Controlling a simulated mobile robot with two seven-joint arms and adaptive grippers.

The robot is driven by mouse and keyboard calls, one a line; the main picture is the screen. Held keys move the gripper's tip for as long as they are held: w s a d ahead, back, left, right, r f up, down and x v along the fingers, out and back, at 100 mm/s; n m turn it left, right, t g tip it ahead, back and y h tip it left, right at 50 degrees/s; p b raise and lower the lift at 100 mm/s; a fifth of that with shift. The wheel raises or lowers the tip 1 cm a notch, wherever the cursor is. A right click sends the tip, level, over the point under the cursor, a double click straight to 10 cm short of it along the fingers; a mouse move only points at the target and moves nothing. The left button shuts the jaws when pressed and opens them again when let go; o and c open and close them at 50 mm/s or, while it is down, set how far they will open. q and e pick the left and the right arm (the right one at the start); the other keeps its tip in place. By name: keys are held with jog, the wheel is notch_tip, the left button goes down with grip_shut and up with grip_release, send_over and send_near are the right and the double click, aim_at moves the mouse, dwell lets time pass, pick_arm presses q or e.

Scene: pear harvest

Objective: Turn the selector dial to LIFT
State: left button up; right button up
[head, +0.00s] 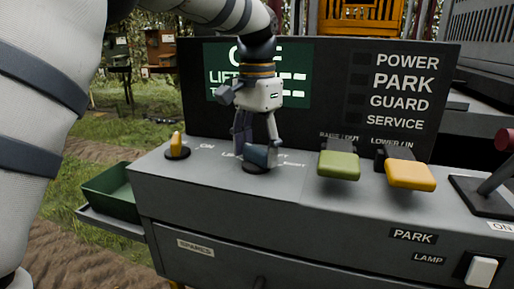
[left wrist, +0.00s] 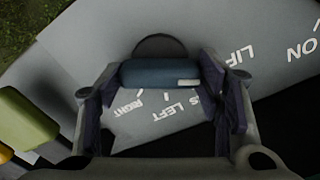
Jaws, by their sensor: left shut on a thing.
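The selector dial (head: 257,156) is a blue-grey bar knob on a dark round base, on the sloped top of the grey console. In the left wrist view the dial (left wrist: 160,73) lies crosswise, with a white mark near its right end. Printed words LIFT, LEFT and RIGHT are around it; which one the mark points at is unclear. My left gripper (head: 256,148) reaches down from above, its fingers on either side of the dial and shut on it. It also shows in the left wrist view (left wrist: 163,88). My right gripper is not in view.
A yellow switch (head: 177,146) stands left of the dial. Green (head: 338,165) and yellow (head: 410,174) paddles stand right. A black display panel (head: 335,115) rises behind, partly hidden by my wrist. A red-knobbed lever (head: 495,170) is far right; a green tray (head: 110,193) is left.

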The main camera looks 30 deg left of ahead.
aim_at(257, 148)
pick_arm(q)
jog(key=shift+f, duration=0.1)
jog(key=o, duration=1.2)
jog(key=shift+c, duration=0.2)
notch_tip(257, 148, up, 12)
